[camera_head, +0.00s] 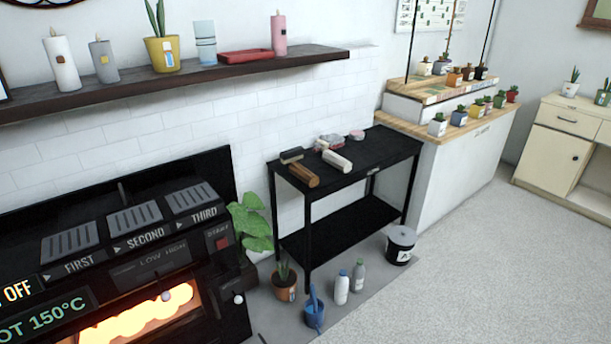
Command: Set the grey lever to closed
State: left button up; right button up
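No lever that I can clearly identify as the grey lever shows in the head view. The black stove (215,285) at the lower left has small round light-grey knobs, one on its front (166,295) and one near its right edge (238,298). They are too small to tell whether either belongs to a lever, or how it is set. Three grey slatted vents (135,218) sit above the labels FIRST, SECOND and THIRD. An orange glow shows in the stove's window (140,318). Neither of my grippers is in view.
A black two-level table (385,150) stands right of the stove, with several small objects on top. A potted plant (285,283), a blue container (314,314), two bottles and a black bucket (400,246) stand on the floor before it. The floor at right is clear.

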aim_at(165, 296)
jog(key=u, duration=1.15)
